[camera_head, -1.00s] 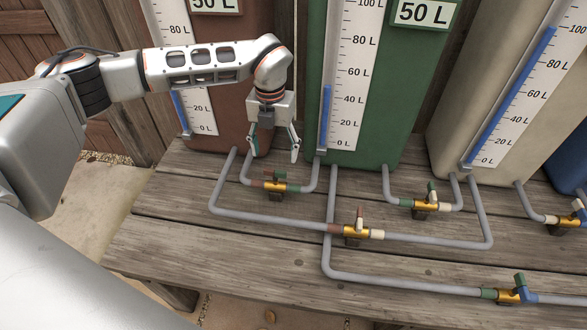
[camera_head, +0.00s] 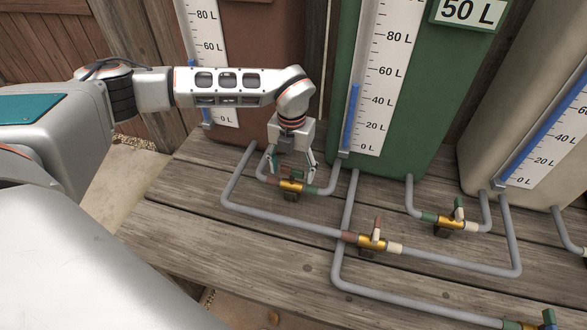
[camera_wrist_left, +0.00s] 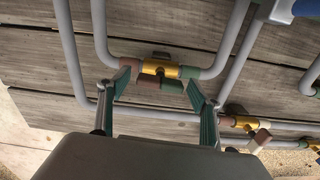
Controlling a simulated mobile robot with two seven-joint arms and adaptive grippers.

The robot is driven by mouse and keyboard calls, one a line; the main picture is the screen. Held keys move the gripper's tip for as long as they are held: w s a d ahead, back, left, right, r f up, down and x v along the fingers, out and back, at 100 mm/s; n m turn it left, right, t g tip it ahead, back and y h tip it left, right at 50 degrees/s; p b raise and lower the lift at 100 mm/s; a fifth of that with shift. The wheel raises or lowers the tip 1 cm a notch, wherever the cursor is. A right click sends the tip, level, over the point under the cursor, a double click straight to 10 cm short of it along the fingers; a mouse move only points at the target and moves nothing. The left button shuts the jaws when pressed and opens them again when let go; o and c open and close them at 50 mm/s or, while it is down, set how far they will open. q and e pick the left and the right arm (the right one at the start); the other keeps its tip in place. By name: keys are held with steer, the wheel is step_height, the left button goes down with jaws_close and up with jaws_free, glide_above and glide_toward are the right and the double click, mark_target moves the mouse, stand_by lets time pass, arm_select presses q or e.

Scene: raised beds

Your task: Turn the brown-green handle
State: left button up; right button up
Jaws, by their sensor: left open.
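The brown-green valve (camera_head: 291,187) is a brass body on the short pipe between the brown and green tanks, with a brown collar on one side and a green one on the other. In the left wrist view its two-coloured handle (camera_wrist_left: 160,84) shows, brown at left and green at right. My left gripper (camera_head: 292,170) points down at this valve. Its fingers (camera_wrist_left: 160,92) are open, one on each side of the handle, with nothing gripped. I cannot tell whether either finger touches the handle. In the head view the gripper partly covers the handle.
The brown tank (camera_head: 245,100) and green tank (camera_head: 425,100) stand behind the valve; a beige tank (camera_head: 530,80) is at right. Other valves, brown-white (camera_head: 372,243) and green-white (camera_head: 450,221), sit on grey pipes on the wooden bench (camera_head: 260,250). Bare planks lie in front.

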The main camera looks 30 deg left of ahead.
arm_select(q)
steer(key=shift+r, duration=0.1)
steer(key=c, duration=1.1)
